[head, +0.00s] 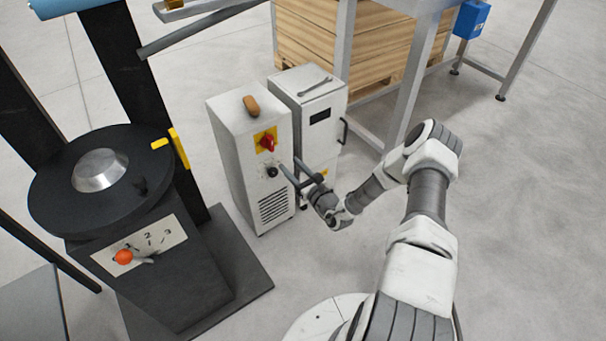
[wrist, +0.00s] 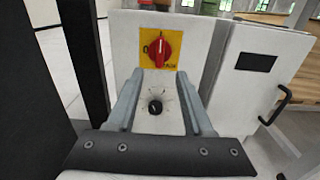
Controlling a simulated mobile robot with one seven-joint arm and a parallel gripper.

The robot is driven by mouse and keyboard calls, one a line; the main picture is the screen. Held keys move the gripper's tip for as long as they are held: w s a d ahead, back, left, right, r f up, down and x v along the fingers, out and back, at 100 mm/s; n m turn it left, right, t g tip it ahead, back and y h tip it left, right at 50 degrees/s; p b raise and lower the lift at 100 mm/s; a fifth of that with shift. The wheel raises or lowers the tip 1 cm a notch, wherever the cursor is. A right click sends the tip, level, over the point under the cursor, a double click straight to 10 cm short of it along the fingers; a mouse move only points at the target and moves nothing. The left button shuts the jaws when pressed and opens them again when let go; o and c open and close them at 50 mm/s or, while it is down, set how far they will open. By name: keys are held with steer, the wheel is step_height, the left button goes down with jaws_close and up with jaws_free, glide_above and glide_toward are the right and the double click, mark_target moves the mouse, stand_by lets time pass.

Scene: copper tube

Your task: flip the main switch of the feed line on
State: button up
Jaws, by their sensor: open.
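The red rotary main switch (head: 266,142) sits on a yellow plate on the upper front of a light grey cabinet (head: 238,165). In the wrist view the red switch (wrist: 160,49) is straight ahead, with its grip roughly upright. A "0" shows to its left; lettering at the lower right is too small to read surely. My gripper (head: 290,166) is open and empty in front of the cabinet, below and right of the switch in the head view. In the wrist view its fingertips (wrist: 159,74) are spread just below the switch, with a black knob (wrist: 155,107) seen between the fingers.
A second cabinet (head: 325,112) with a black handle stands close on the right, a wrench on top. A black machine (head: 150,240) with an orange-knobbed lever stands left. Floor at right is clear.

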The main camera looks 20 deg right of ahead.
steer(key=v, duration=0.6)
steer(key=shift+p, duration=0.45)
steer(key=shift+s, duration=0.1)
steer(key=a+r+n+g+y, duration=0.3)
steer(key=a+r+n+y, duration=0.15)
steer(key=r, duration=0.25)
steer(key=a+r+n+g+y, duration=0.3)
steer(key=a+r+n+y, duration=0.1)
steer(key=r+n, duration=0.25)
steer(key=s+a+r+n+g+h, duration=0.2)
steer(key=s+a+r+n+g, duration=0.5)
steer(key=s+r+n+g, duration=0.45)
steer(key=s+d+r+n+t+h, duration=0.3)
steer(key=s+d+r+n+h, duration=0.25)
steer(key=s+r, duration=0.3)
steer(key=s+d+r+n+t+h, duration=0.3)
steer(key=s+d+r+n+h, duration=0.15)
steer(key=s+r+h, duration=0.35)
step_height(320, 180, up, 16)
steer(key=s+y+p, duration=0.1)
steer(key=p, duration=1.6)
steer(key=shift+s+a, duration=0.2)
